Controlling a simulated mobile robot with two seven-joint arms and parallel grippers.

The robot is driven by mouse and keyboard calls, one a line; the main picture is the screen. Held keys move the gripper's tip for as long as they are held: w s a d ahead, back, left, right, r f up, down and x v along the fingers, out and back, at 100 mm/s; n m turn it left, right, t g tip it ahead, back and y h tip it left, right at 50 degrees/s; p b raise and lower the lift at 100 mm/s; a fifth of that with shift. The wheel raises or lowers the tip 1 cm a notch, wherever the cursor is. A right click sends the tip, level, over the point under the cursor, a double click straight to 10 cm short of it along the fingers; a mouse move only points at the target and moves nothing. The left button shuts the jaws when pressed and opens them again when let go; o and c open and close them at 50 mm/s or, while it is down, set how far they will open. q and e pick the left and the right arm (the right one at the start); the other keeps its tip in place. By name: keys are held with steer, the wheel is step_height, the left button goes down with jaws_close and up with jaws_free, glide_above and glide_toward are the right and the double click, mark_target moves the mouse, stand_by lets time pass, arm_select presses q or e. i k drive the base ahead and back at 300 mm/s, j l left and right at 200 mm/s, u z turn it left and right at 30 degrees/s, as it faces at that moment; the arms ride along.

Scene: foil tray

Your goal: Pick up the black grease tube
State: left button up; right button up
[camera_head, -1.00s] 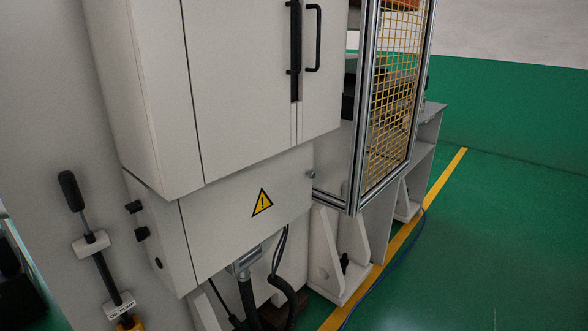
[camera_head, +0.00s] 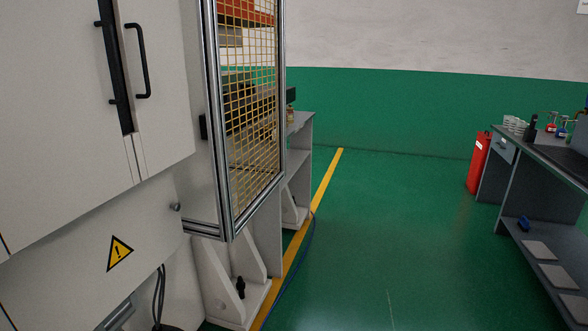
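I cannot make out the black grease tube for certain in the head view. A small dark upright item (camera_head: 531,127) stands on the workbench (camera_head: 512,140) at the far right, too small to identify. Neither of my grippers shows in this view.
A white machine cabinet (camera_head: 70,110) with a yellow mesh guard (camera_head: 250,110) fills the left. A red cylinder (camera_head: 479,162) stands on the floor beside the workbench. The green floor (camera_head: 390,230) between machine and bench is clear.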

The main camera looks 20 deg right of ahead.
mark_target(533, 122)
steer(key=i+l+z, duration=0.25)
steer(key=l+z, duration=0.15)
steer(key=i+l+z, duration=0.6)
steer(key=z, duration=0.15)
steer(key=i+l+z, duration=0.2)
steer(key=i+z, duration=0.3)
steer(key=i, duration=0.45)
steer(key=i+l+z, duration=0.15)
steer(key=i, duration=0.4)
steer(key=i+z, duration=0.1)
steer(key=i, duration=0.45)
steer(key=i+j+z, duration=0.1)
steer(key=i, duration=0.4)
steer(key=i+j+z, duration=0.15)
steer(key=i, duration=0.4)
steer(key=i+j+z, duration=0.1)
steer(key=i, duration=0.45)
steer(key=j, duration=0.1)
